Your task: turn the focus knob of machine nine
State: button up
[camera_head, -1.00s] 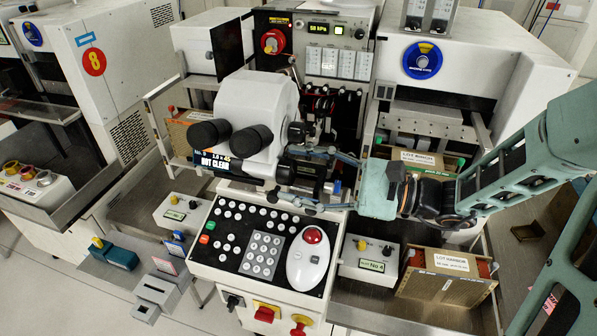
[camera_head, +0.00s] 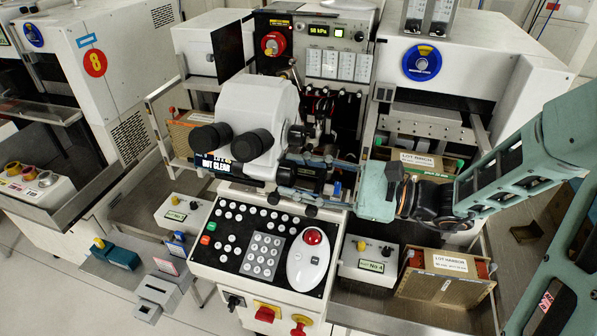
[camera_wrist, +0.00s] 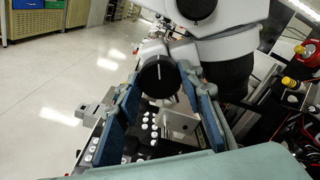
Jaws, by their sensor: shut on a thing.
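The microscope head (camera_head: 258,110), white with two black eyepieces (camera_head: 232,142), stands over the middle machine's keypad panel (camera_head: 225,240). Its focus knob (camera_wrist: 159,76) is a round black knob with a white mark, facing the wrist camera. My gripper (camera_head: 290,178) comes in from the right at the microscope's side. In the wrist view, my gripper's (camera_wrist: 166,82) two blue fingers lie on either side of the knob, shut on it. In the head view, the fingers and the arm hide most of the knob. A small display (camera_head: 213,163) under the eyepieces appears to read "NOT CLEAR".
A control panel with a red emergency button (camera_head: 272,43) stands behind the microscope. A white trackball unit with a red top (camera_head: 308,255) sits below my gripper. A lot box (camera_head: 445,275) stands at right. A neighbouring machine marked 8 (camera_head: 95,63) is at left.

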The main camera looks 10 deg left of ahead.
jog(key=m+p, duration=0.1)
jog(key=p, duration=0.1)
jog(key=m+p, duration=0.2)
jog(key=shift+r+m, duration=0.25)
jog(key=shift+m, duration=0.05)
jog(key=shift+f+m+p, duration=0.2)
jog(key=shift+m+p, duration=1)
jog(key=shift+p, duration=0.15)
jog(key=shift+f, duration=0.1)
jog(key=o, duration=1.2)
jog(key=shift+c, duration=0.2)
jog(key=s+d, duration=0.1)
jog(key=d, duration=1.1)
